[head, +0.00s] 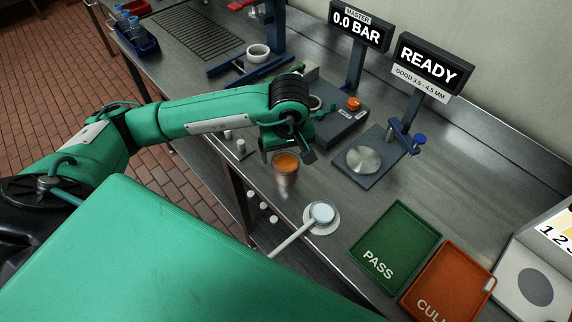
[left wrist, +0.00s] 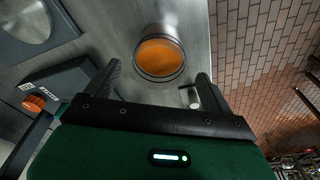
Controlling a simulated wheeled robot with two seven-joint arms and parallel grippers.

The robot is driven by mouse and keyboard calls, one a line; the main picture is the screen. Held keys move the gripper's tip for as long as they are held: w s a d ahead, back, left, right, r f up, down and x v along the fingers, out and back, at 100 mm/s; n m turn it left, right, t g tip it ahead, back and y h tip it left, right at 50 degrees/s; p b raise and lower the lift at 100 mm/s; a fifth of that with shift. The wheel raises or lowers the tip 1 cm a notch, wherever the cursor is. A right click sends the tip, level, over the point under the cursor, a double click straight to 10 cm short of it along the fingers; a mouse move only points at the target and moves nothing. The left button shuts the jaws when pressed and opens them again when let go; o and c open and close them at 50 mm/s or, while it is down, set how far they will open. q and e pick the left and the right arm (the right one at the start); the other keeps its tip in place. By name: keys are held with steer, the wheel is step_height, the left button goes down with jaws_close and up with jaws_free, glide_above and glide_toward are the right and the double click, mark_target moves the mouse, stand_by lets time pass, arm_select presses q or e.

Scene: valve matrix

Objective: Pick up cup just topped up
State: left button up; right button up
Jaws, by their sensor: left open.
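A metal cup (head: 286,177) of orange liquid stands upright on the steel bench near its front edge. It also shows in the left wrist view (left wrist: 160,60), just beyond the fingertips. My left gripper (head: 288,154) is open and empty, with its fingers behind and above the cup in the head view. In the left wrist view the two fingers (left wrist: 159,78) spread to either side of the cup's near rim, and I cannot tell whether they touch it. My right gripper is not in view.
A ladle (head: 322,213) rests on a white round dish in front of the cup. The green PASS tray (head: 395,245) and orange CULL tray (head: 448,283) lie to the right. A gauge stand (head: 368,163) is right of the cup. The READY display (head: 427,65) stands behind.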

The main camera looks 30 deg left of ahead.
mark_target(285, 162)
arm_select(q)
steer(key=shift+f, duration=0.45)
steer(key=shift+a+f+p, duration=0.1)
steer(key=shift+f+p, duration=0.15)
steer(key=shift+p, duration=0.2)
steer(key=f, duration=0.1)
steer(key=f+p, duration=0.1)
steer(key=f, duration=0.1)
steer(key=shift+w+a+f+p, duration=0.15)
steer(key=shift+w+p, duration=0.15)
steer(key=shift+p, duration=0.05)
steer(key=shift+f, duration=0.6)
steer(key=shift+w, duration=0.1)
steer(key=c, duration=1.2)
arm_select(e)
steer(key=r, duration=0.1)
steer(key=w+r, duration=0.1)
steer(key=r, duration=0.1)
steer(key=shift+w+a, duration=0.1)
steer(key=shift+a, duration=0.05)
arm_select(q)
steer(key=shift+r, duration=0.1)
